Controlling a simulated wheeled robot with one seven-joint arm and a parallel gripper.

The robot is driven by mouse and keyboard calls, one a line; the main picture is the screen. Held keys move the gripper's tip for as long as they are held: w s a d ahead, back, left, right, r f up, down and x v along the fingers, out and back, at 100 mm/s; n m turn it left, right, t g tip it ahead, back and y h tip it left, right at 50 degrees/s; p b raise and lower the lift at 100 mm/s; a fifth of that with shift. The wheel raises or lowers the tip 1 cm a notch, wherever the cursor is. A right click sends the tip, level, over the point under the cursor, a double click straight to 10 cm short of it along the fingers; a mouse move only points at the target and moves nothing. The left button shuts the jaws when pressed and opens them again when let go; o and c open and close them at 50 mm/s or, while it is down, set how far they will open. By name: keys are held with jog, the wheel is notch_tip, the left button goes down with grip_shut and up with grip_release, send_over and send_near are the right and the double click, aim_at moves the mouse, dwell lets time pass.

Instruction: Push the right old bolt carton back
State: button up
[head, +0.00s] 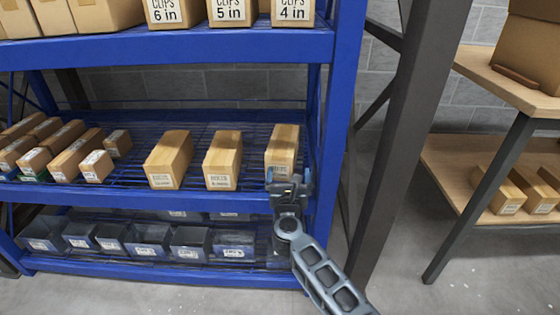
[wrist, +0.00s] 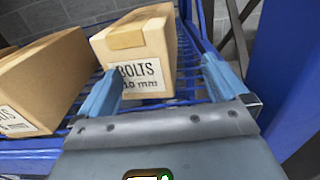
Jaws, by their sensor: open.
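The right bolt carton (head: 282,147) is a tan box at the right end of the middle shelf of the blue rack. Its label reads "BOLTS" and "10 mm" in the wrist view (wrist: 158,48). My gripper (head: 289,180) is at the shelf's front edge, right at the carton's front. In the wrist view my gripper (wrist: 163,85) has its two blue fingers apart, with the labelled face between and just beyond them. Whether the fingers touch the carton I cannot tell. The lower part of its front is partly hidden by the gripper.
Two similar cartons stand to its left, a middle one (head: 222,160) and a left one (head: 168,160). Smaller boxes (head: 72,152) sit farther left. A blue rack post (head: 338,120) stands close on the right. Wire shelf behind the cartons looks clear. Dark bins (head: 150,240) fill the shelf below.

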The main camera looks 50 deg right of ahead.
dwell(0.4)
jog(key=shift+s+a, duration=0.3)
jog(key=shift+s+d, duration=0.15)
jog(key=shift+s, duration=0.05)
jog(key=shift+d, duration=0.1)
dwell(0.3)
jog(key=shift+x, duration=1.35)
jog(key=shift+w+d+r+b, duration=0.1)
jog(key=shift+r+b, duration=0.05)
jog(key=shift+b, duration=0.15)
